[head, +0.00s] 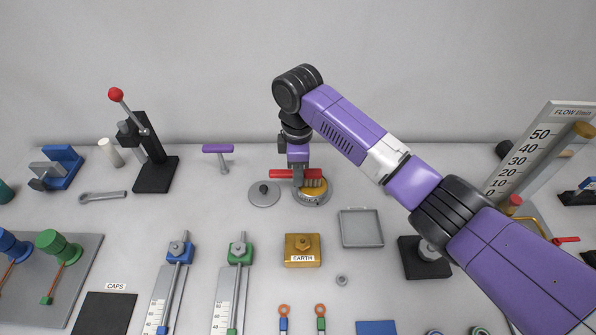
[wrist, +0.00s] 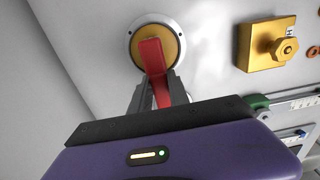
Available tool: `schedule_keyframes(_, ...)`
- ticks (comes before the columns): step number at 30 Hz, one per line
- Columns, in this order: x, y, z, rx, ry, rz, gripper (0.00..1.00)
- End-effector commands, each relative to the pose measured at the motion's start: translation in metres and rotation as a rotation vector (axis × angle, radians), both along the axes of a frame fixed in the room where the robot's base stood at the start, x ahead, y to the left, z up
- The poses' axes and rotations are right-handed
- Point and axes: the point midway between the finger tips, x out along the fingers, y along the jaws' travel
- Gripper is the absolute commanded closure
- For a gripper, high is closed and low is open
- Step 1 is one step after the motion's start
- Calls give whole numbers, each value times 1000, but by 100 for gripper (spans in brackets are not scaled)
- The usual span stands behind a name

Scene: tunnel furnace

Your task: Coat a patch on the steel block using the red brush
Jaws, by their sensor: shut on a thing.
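I cannot tell whether the bristles touch the contents. A shallow grey square piece with a raised rim (head: 361,228) lies right and nearer; I cannot tell whether it is the steel block.
A grey round lid with a knob (head: 264,193) lies left of the pot. A brass EARTH block (head: 302,250) stands nearer, also in the wrist view (wrist: 265,45). A purple T-handle (head: 218,150) and a black lever press (head: 152,165) stand left. A black block (head: 424,260) is at right.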

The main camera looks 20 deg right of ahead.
Motion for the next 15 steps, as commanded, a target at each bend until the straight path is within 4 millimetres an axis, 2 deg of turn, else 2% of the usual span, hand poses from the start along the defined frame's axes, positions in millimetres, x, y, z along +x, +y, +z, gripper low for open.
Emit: schedule_keyframes(15,0,0,-4,0,1,0,100)
